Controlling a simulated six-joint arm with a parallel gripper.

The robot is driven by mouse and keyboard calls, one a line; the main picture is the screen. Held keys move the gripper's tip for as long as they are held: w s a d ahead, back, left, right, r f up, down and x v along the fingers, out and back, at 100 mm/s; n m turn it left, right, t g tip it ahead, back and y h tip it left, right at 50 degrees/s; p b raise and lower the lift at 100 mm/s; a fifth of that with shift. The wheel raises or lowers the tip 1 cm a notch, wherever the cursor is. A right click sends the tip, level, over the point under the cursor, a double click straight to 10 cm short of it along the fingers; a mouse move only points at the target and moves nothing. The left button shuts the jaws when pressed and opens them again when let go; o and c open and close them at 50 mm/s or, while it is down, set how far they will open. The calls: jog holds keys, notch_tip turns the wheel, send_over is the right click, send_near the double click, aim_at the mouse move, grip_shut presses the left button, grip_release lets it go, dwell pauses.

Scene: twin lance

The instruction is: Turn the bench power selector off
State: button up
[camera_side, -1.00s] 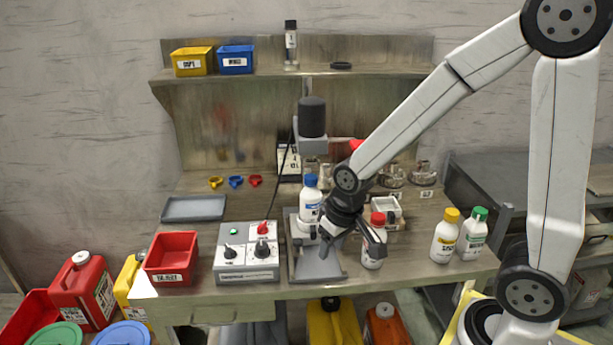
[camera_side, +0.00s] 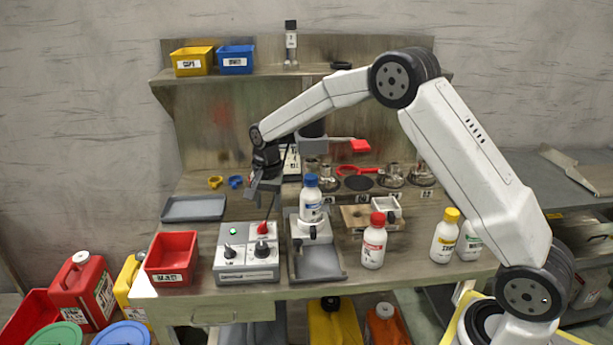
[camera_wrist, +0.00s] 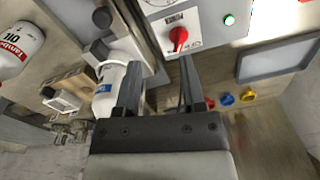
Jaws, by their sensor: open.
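The grey control box (camera_side: 247,262) sits at the bench front, left of centre. It carries a left black knob (camera_side: 229,252), a right black knob (camera_side: 262,250), a green light (camera_side: 232,231) and a small red knob at its upper right. My gripper (camera_side: 264,188) is open and empty, above and behind the box. In the wrist view, its fingers (camera_wrist: 161,62) point toward the box, apart from the knob.
A white blue-capped bottle (camera_side: 311,205) stands on the grey stand right of the box. A red-capped bottle (camera_side: 373,245) stands further right. A red bin (camera_side: 171,260) is left of the box, a grey tray (camera_side: 194,209) behind that bin.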

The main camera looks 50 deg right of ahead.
aim_at(262, 224)
jog(key=shift+w+d+f+m+g, duration=0.1)
jog(key=shift+w+d+f+m, duration=0.2)
jog(key=shift+w+m, duration=0.4)
jog(key=shift+w+d+f+m+g, duration=0.1)
jog(key=shift+w+d+f+m, duration=0.25)
jog(key=shift+w, duration=0.6)
jog(key=shift+w+d+f+m+g, duration=0.15)
jog(key=shift+w+f+m, duration=0.15)
jog(key=shift+w+m, duration=0.45)
jog(key=shift+f, duration=3.85)
grip_shut()
